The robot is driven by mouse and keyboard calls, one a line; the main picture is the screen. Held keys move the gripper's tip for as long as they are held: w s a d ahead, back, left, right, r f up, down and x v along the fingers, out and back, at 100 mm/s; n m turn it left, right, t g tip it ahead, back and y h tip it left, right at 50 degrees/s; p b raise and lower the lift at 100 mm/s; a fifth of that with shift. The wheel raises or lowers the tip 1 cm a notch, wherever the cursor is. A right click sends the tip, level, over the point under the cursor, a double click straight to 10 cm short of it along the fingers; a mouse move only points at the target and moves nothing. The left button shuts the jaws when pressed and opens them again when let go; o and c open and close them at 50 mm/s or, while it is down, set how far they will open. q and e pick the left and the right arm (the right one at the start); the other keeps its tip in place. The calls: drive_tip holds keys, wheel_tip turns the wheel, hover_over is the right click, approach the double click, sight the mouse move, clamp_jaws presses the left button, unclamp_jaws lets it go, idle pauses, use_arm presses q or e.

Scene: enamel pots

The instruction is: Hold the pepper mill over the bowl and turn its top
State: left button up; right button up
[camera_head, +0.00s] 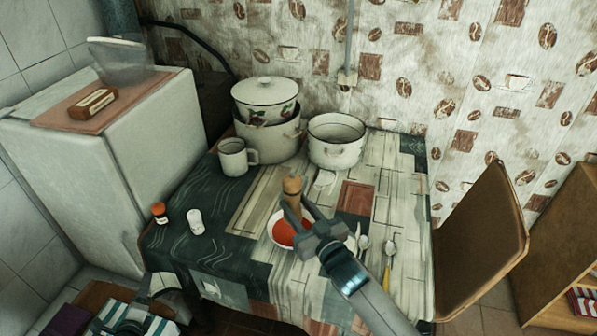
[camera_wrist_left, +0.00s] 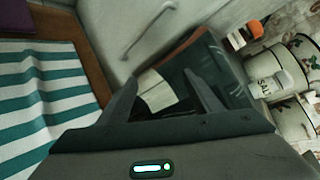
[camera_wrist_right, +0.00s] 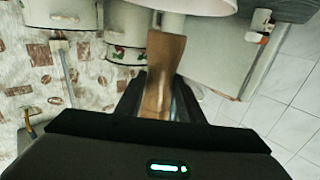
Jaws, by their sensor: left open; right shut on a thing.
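The wooden pepper mill (camera_head: 293,191) stands about upright in my right gripper (camera_head: 308,219), which is shut on its lower part. In the right wrist view the mill (camera_wrist_right: 163,65) fills the space between the fingers (camera_wrist_right: 160,95). The white bowl (camera_head: 270,231) with red contents sits on the table. In the head view the mill and gripper overlap its far right side and hide part of it. The height of the mill above the bowl is unclear. My left gripper (camera_head: 164,283) is low at the table's front left corner. In the left wrist view its fingers (camera_wrist_left: 160,90) are apart and empty.
A salt shaker (camera_head: 195,221) and an orange-topped shaker (camera_head: 160,213) stand left of the bowl. Several spoons (camera_head: 388,249) lie to its right. A mug (camera_head: 234,158), stacked pots (camera_head: 268,138) and an open pot (camera_head: 336,146) stand behind. A chair (camera_head: 485,240) is at right.

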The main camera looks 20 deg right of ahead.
sight(288, 187)
use_arm(q)
drive_tip(key=w+d+r+m+t+h, duration=0.1)
drive_tip(key=w+d+r+m+h, duration=0.25)
drive_tip(key=d+r, duration=0.65)
drive_tip(key=w+d+r+m+t+h, duration=0.1)
drive_tip(key=w+d+r+m+h, duration=0.3)
drive_tip(key=d+r, duration=0.7)
drive_tip(key=s+d+r+m+h, duration=0.1)
drive_tip(key=s+d+r+m, duration=0.2)
drive_tip(key=d, duration=0.3)
drive_tip(key=s+d+r+m+g+h, duration=0.1)
drive_tip(key=s+d+r+m, duration=0.3)
drive_tip(key=d, duration=0.3)
drive_tip(key=s+d+r+m+g+h, duration=0.1)
drive_tip(key=s+d+r+m, duration=0.2)
drive_tip(key=s+d, duration=0.2)
drive_tip(key=shift+s+d+r+m+h, duration=0.1)
drive_tip(key=shift+s+d+m+h, duration=0.1)
drive_tip(key=shift+d, duration=0.3)
drive_tip(key=shift+s+d+r+m+h, duration=0.1)
drive_tip(key=shift+s+d+m+h, duration=0.05)
drive_tip(key=shift+d, duration=0.3)
drive_tip(key=shift+s+d+f+m+g, duration=0.1)
drive_tip(key=shift+s+d+m+g, duration=0.2)
drive_tip(key=shift+s, duration=0.25)
drive_tip(key=shift+w+d, duration=0.1)
drive_tip(key=shift+w, duration=0.05)
drive_tip(key=x, duration=1.1)
drive_tip(key=shift+w+d, duration=0.25)
